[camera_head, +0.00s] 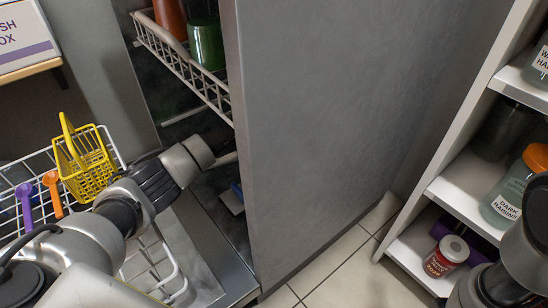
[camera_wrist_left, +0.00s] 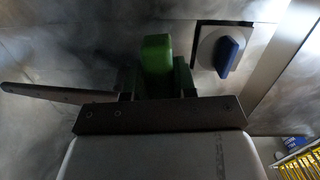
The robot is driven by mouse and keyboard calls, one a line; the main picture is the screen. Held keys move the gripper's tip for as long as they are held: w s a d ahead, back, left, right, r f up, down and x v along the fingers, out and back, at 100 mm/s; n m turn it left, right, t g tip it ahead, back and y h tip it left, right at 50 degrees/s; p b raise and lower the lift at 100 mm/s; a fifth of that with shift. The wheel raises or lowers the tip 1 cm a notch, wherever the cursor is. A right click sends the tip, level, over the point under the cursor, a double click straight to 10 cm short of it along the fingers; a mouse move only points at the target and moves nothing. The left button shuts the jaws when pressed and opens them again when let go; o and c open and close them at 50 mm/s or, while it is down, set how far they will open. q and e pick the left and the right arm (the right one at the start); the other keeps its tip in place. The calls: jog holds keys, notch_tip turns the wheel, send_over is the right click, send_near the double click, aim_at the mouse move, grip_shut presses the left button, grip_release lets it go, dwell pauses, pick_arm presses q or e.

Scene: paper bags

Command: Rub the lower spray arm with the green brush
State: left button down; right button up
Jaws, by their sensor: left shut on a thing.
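My left gripper (camera_wrist_left: 157,82) is shut on the green brush (camera_wrist_left: 157,53), whose rounded green end shows between the fingers in the left wrist view. A dark flat bar (camera_wrist_left: 45,92), which looks like the lower spray arm, runs in from the left and passes out of sight beside the gripper. I cannot tell whether the brush touches it. In the head view my left arm reaches into the dishwasher, and its hand (camera_head: 188,158) is below the upper rack; the fingertips and brush are hidden there. My right gripper is out of view; only dark arm parts show at bottom right.
The upper rack (camera_head: 180,62) holds an orange and a green cup. A yellow basket (camera_head: 85,165) sits in the pulled-out lower rack (camera_head: 165,262). A tall grey panel (camera_head: 310,130) stands right of the opening. A blue knob (camera_wrist_left: 230,55) is on the inner wall. Shelves with jars (camera_head: 508,195) stand right.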

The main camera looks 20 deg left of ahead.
pick_arm(q)
jog(key=shift+f+b, duration=0.45)
jog(key=shift+f, duration=0.35)
